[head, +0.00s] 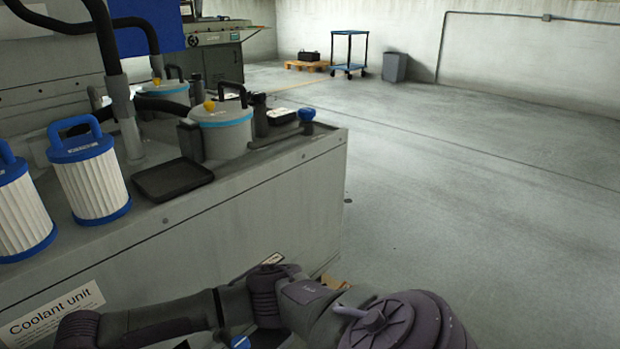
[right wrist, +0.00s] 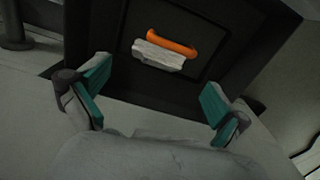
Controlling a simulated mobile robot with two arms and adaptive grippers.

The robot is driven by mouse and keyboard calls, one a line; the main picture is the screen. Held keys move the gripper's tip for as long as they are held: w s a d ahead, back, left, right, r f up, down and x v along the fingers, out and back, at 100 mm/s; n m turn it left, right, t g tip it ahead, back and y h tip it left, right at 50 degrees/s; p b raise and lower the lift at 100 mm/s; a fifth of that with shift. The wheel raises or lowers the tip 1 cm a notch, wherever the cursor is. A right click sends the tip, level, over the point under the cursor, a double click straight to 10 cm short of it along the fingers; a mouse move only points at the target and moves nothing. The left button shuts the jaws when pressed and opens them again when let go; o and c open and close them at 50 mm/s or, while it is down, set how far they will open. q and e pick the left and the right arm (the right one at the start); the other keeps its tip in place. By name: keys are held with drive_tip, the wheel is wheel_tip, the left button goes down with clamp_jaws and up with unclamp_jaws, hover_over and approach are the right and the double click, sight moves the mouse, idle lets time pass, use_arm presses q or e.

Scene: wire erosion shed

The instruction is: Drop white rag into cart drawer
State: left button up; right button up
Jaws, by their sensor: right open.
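My right gripper (right wrist: 155,80) shows in the right wrist view with its two teal-padded fingers wide apart. Beyond the fingertips is a dark, flat-bottomed tray or drawer (right wrist: 205,25). In it lies an orange handle-like piece (right wrist: 180,47) with a whitish, rough-edged block (right wrist: 157,56) along its lower side. Neither finger touches them. A pale, rounded shape fills the bottom middle between the finger bases; I cannot tell whether it is cloth or part of my gripper. No clear white rag shows in the head view. My left gripper is out of view.
In the head view the coolant unit (head: 255,210) fills the left, with white-and-blue filters (head: 90,178), a black tray (head: 172,180) and a lidded grey pot (head: 223,130) on top. A blue cart (head: 349,34) and grey bin (head: 394,67) stand far back. The right floor is clear.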

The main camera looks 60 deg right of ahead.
wheel_tip(320, 180, up, 10)
drive_tip(key=shift+r, duration=0.2)
idle(0.5)
